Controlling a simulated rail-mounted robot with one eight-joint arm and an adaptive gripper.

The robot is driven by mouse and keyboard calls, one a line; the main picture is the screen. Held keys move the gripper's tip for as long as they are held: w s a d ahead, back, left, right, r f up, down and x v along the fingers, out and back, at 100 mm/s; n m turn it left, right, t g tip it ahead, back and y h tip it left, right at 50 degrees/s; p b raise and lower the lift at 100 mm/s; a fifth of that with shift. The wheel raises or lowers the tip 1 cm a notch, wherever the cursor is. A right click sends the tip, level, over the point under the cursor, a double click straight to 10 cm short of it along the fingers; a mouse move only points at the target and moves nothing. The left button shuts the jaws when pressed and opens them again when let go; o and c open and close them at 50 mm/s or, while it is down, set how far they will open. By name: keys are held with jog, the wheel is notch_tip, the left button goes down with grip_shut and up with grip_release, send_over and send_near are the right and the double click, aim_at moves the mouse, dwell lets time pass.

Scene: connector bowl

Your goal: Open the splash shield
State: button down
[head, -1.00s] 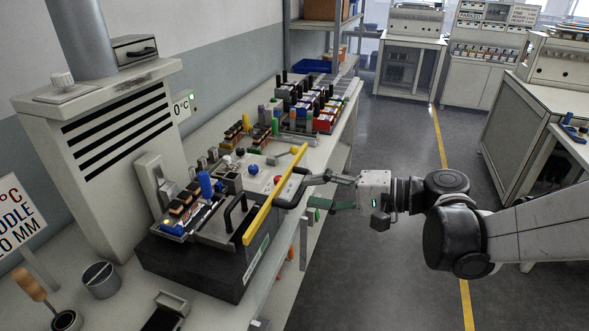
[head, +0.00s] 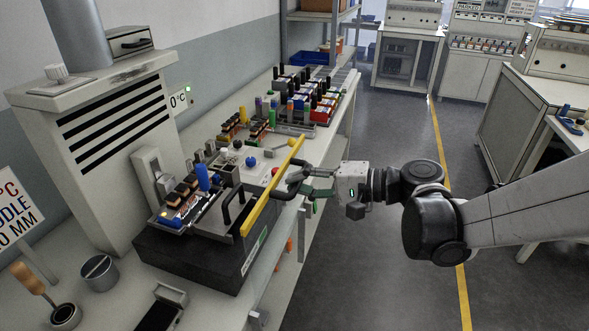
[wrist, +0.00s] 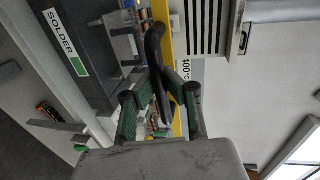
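The splash shield shows edge-on as a yellow-edged bar (head: 272,187) along the front of the solder unit (head: 190,262). A dark curved handle (head: 281,193) sticks out from its front side. In the wrist view, the handle (wrist: 154,45) runs down between the two fingers of my gripper (wrist: 160,95). The fingers, with green inner parts, stand apart on either side of the handle, and I see no clear grip. In the head view, my gripper (head: 305,183) is at the handle from the right, and its fingertips partly overlap it.
Behind the shield sit a black handle (head: 236,203), a blue-handled part (head: 203,177) and small blocks. A vented cabinet (head: 120,140) stands at the back left. Connector racks (head: 320,95) fill the far bench. The floor aisle on the right is open.

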jog(key=shift+f, duration=0.1)
dwell(0.3)
notch_tip(320, 180, down, 26)
jog(key=b, duration=2.1)
jog(key=shift+b, duration=0.3)
jog(key=c, duration=1.7)
grip_release()
jog(key=shift+d, duration=0.1)
jog(key=v, duration=1.2)
